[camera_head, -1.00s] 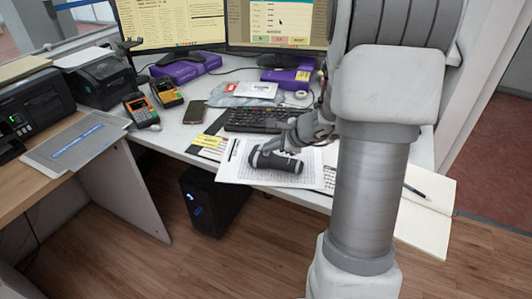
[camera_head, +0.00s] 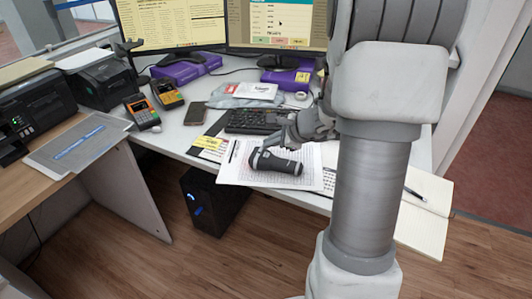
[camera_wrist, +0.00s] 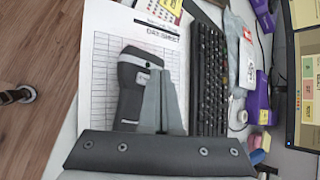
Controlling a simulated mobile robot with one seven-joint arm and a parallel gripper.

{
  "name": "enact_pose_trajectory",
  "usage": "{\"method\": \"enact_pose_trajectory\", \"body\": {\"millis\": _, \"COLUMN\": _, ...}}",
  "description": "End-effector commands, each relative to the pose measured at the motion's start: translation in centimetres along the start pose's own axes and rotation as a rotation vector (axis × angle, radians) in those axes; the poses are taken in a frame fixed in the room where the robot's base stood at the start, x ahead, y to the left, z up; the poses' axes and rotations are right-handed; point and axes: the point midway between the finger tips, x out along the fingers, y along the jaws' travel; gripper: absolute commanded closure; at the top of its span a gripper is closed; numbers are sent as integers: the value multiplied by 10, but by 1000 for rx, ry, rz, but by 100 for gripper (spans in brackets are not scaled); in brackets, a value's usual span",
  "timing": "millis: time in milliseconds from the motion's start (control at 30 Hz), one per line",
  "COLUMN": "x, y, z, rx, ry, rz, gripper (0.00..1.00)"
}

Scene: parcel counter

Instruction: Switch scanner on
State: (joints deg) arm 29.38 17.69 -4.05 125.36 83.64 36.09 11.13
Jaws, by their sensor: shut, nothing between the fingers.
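The scanner (camera_head: 278,163), a dark handheld device with a grey and black body, lies on a printed sheet (camera_head: 236,171) at the front of the desk. In the wrist view the scanner (camera_wrist: 130,92) lies on the same gridded sheet, left of my fingers. My gripper (camera_head: 268,143) is shut and empty, just above or against the scanner's far side; I cannot tell whether it touches. Its closed fingertips (camera_wrist: 161,78) cover part of the scanner's right side in the wrist view. No lit indicator can be made out on the scanner.
A black keyboard (camera_head: 245,121) lies just behind the sheet. A phone (camera_head: 196,113) and card terminals (camera_head: 142,111) are to the left. Monitors (camera_head: 172,22) stand at the back. An open notebook (camera_head: 424,226) lies at the right.

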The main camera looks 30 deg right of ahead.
Motion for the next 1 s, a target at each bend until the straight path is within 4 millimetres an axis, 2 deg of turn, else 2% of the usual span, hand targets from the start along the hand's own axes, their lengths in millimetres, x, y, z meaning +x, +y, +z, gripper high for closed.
{"method": "enact_pose_trajectory", "body": {"millis": 500, "x": -38, "y": -28, "z": 28, "rx": -2, "ry": 0, "rz": 0, "gripper": 100}}
{"method": "enact_pose_trajectory", "body": {"millis": 1000, "x": -39, "y": -28, "z": 28, "rx": -1, "ry": 0, "rz": 0, "gripper": 100}}
